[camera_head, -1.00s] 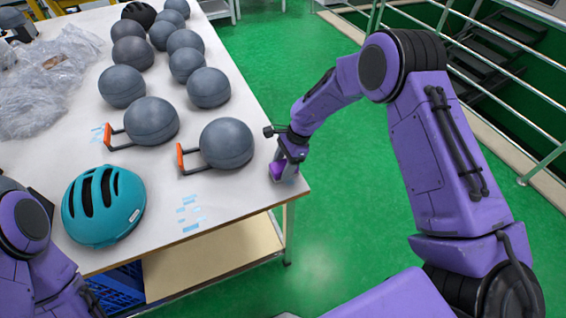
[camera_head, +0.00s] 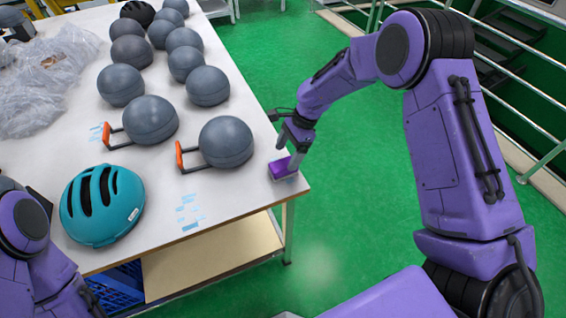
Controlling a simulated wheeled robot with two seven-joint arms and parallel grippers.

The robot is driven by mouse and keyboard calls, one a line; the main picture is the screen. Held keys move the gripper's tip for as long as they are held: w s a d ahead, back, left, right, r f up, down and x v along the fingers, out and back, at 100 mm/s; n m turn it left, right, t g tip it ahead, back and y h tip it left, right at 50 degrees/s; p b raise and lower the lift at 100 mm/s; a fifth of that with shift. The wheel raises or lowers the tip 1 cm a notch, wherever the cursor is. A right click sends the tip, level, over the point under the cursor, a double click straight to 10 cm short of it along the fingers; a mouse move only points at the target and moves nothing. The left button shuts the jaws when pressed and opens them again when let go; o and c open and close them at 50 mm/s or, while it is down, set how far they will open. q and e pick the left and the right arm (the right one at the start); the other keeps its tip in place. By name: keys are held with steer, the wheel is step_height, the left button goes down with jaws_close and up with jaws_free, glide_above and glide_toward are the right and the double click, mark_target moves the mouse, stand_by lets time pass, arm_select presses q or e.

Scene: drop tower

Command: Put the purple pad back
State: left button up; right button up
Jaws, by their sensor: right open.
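The purple pad (camera_head: 280,169) lies on the white table at its right edge, close to the near right corner. My right gripper (camera_head: 291,165) points down at the right side of the pad, with its jaws open. A finger partly covers the pad's right end, and I cannot tell whether it touches the pad. My left arm shows at the lower left, but its gripper is not in view.
The white table (camera_head: 236,198) bears a teal helmet (camera_head: 101,205), several grey balls (camera_head: 226,142), two orange-handled holders (camera_head: 181,157) and crumpled plastic (camera_head: 45,85). A lower shelf (camera_head: 215,260) is under it. Green floor lies open to the right, before a railing.

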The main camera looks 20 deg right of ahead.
steer(key=v, duration=0.7)
